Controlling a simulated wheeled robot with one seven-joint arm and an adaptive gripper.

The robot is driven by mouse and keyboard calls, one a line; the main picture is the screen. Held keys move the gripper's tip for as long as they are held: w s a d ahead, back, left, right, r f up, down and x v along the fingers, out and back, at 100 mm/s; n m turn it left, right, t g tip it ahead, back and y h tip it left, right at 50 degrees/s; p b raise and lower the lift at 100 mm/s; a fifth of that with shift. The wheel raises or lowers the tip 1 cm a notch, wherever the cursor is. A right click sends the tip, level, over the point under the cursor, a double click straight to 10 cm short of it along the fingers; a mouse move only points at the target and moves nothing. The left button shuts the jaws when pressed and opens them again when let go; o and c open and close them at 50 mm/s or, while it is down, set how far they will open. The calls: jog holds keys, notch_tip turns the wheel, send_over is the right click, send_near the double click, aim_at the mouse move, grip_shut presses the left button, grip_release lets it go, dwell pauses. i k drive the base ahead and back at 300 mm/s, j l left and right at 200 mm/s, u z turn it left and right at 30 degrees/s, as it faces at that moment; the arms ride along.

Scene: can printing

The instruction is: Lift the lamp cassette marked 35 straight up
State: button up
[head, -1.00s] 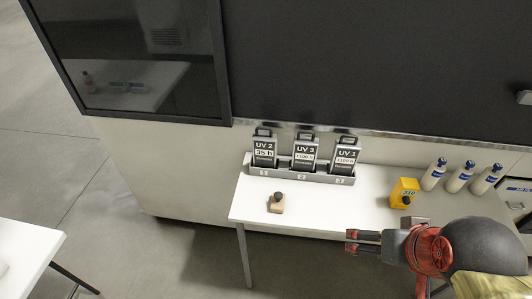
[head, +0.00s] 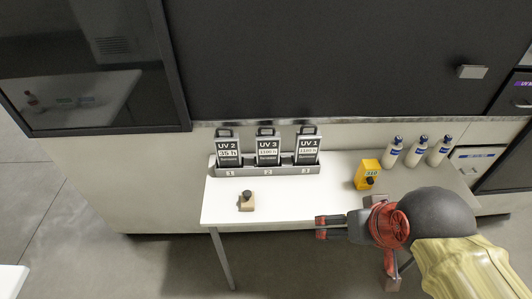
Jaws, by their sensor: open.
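The lamp cassette marked 35 h (head: 228,150), labelled UV 2, stands upright in the leftmost slot, numbered 1, of a grey rack (head: 250,172) on the white table. It is dark with a white label and a handle on top. The UV 3 cassette (head: 267,148) stands in the middle slot and the UV 1 cassette (head: 307,147) in the right slot; both labels appear to read 1100 h. My gripper (head: 320,227) is open and empty, pointing left near the table's front edge, to the right of and nearer than the rack, apart from every cassette.
A small tan block with a dark knob (head: 247,202) sits on the table (head: 300,205) in front of the rack. A yellow box marked 110 (head: 367,174) and several white bottles (head: 415,152) stand to the right. A dark machine wall (head: 330,60) rises behind the rack.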

aim_at(227, 145)
jog(key=i+j+u, duration=0.7)
jog(key=j, duration=0.15)
jog(key=i+j+u, duration=0.35)
jog(key=k, duration=0.05)
